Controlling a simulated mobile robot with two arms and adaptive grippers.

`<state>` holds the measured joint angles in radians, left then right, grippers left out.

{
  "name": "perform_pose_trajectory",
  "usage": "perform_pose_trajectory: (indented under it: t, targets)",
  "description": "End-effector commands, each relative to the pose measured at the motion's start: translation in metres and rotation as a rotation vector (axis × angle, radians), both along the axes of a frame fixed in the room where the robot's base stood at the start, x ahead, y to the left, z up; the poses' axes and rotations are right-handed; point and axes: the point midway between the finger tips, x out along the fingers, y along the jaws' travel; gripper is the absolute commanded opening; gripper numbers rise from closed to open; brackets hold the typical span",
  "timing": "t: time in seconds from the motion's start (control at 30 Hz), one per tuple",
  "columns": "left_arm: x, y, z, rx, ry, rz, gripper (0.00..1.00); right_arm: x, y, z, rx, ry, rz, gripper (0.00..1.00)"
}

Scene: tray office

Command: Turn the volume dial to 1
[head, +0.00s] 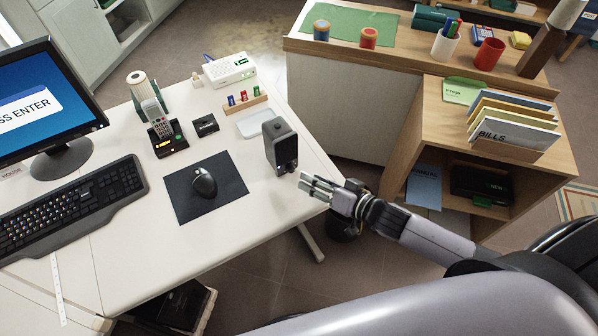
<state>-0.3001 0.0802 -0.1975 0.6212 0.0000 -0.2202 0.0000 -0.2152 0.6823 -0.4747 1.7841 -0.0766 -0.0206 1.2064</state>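A black speaker (277,148) stands upright near the right edge of the white desk (250,222). Its front faces right and toward me. The volume dial is too small to make out clearly, and no number on it can be read. My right gripper (304,183) is just in front of and to the right of the speaker's lower front, at the desk edge. It points left and appears apart from the speaker. Its fingers look close together, but I cannot tell whether they are open or shut. My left gripper is not in view.
A mouse (204,183) on a dark mat, a keyboard (75,205), a monitor (45,95) and a cordless phone (157,120) occupy the desk. A wooden shelf unit (430,115) with folders stands at right. The desk front is mostly clear.

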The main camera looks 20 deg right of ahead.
Motion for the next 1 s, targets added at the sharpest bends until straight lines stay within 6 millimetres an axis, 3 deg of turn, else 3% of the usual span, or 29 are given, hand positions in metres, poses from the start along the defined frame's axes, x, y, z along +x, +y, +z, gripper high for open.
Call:
perform_pose_trajectory:
  t: [0.2,0.4,0.77,1.0]
  targets:
    - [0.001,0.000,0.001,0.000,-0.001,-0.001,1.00,0.032,0.018,-0.011,0.000,-0.002,-0.001,0.37]
    - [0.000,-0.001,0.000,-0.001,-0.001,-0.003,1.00,0.047,0.027,-0.018,-0.001,0.000,0.000,0.37]
    - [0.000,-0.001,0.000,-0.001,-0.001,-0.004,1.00,0.050,0.028,-0.019,-0.001,0.000,0.000,0.36]
    - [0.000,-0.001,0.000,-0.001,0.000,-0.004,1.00,0.050,0.028,-0.019,-0.001,0.000,0.000,0.20]
